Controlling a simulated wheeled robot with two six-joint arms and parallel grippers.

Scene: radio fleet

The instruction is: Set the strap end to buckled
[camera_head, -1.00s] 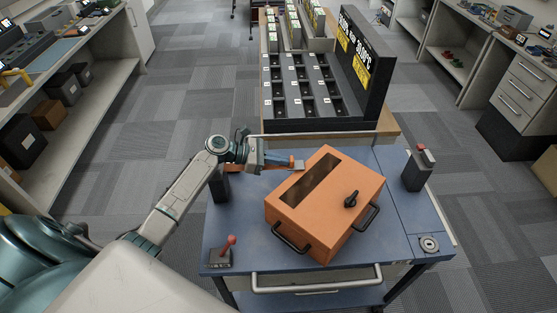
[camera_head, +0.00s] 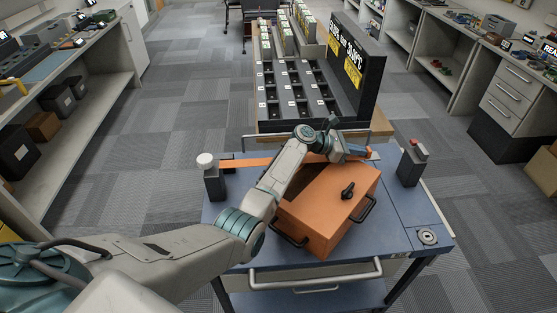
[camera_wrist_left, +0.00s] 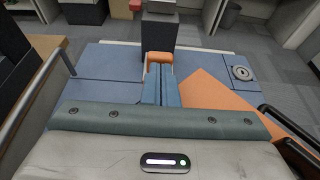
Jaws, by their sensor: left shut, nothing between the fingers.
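The orange strap (camera_head: 245,162) runs from the white-capped left post (camera_head: 214,183) across the back of the blue cart, behind my forearm. Its end (camera_head: 369,152) is at my left gripper (camera_head: 358,153), left of and apart from the dark right post (camera_head: 411,166). My left gripper is shut, with its blue fingers (camera_wrist_left: 161,88) pointing at that post, which also shows in the left wrist view (camera_wrist_left: 159,36). The orange strap end (camera_wrist_left: 158,57) is at the fingertips there; nothing shows gripped between them. My right gripper is not in view.
An orange box (camera_head: 330,215) with a black knob and handles sits on the cart (camera_head: 405,222), partly under my left arm. A black sorting rack (camera_head: 295,95) stands behind the cart.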

